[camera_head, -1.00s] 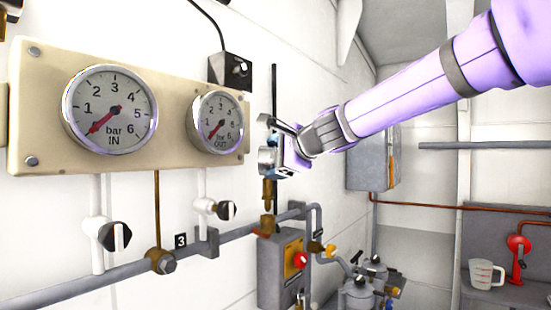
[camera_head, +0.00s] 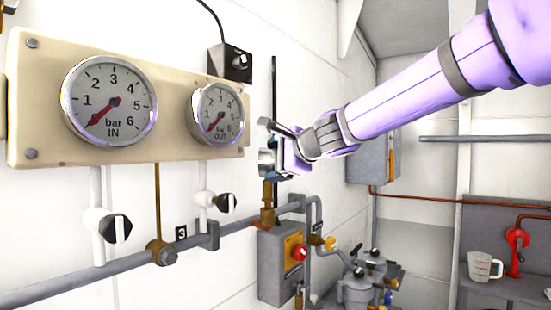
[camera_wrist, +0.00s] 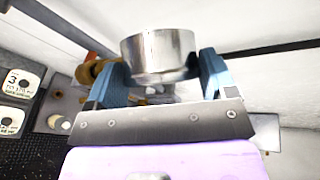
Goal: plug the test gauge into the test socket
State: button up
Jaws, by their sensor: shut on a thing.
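My gripper (camera_head: 272,160) is shut on the test gauge, a short silver cylinder seen edge-on (camera_head: 265,163). In the wrist view the gauge (camera_wrist: 160,52) sits between the two blue fingers (camera_wrist: 160,80). In the head view a brass stem (camera_head: 267,190) hangs upright under the gauge. Directly below is the brass test socket (camera_head: 266,217) on the grey pipe. The stem's lower end appears to meet the socket. I cannot tell how deep it sits. The gauge's dial is not visible.
A cream panel with an IN gauge (camera_head: 110,102) and an OUT gauge (camera_head: 217,113) stands to the left. A thin dark upright rod (camera_head: 274,90) is near my gripper. A grey box with a red knob (camera_head: 282,262) is below. Open air lies to the right.

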jog(key=shift+f, duration=0.9)
jog(key=o, duration=1)
jog(key=v, duration=1.1)
jog(key=shift+f, duration=0.1)
jog(key=s+d+f+n+g+h, duration=0.1)
jog(key=s+d+f+n, duration=0.2)
jog(key=s+d, duration=0.1)
jog(key=s+d+f+n+g+h, duration=0.1)
jog(key=s+d+f+n, duration=0.2)
jog(key=s, duration=0.4)
jog(key=shift+s+d+f+n+g, duration=0.2)
jog(key=shift+d+f+n+g, duration=0.1)
jog(key=shift+d+f+n, duration=0.25)
jog(key=s+d+f+n+g+h, duration=0.1)
jog(key=s+d+f+n+h, duration=0.1)
jog(key=s+d+f, duration=0.2)
jog(key=s+d+f+n+g+h, duration=0.1)
jog(key=s+d+f+n+h, duration=0.1)
jog(key=s+d+f, duration=0.2)
jog(key=s+d+f+n+g+h, duration=0.1)
jog(key=s+d+f+n+h, duration=0.1)
jog(key=s, duration=0.5)
jog(key=shift+s+d+f+n+h, duration=0.1)
jog(key=shift+d+f+n+h, duration=0.15)
jog(key=shift+d+f, duration=0.4)
jog(key=shift+s+d+f+n+h, duration=0.15)
jog(key=shift+d+f+h, duration=0.2)
jog(key=shift+d, duration=0.6)
jog(key=shift+c, duration=0.2)
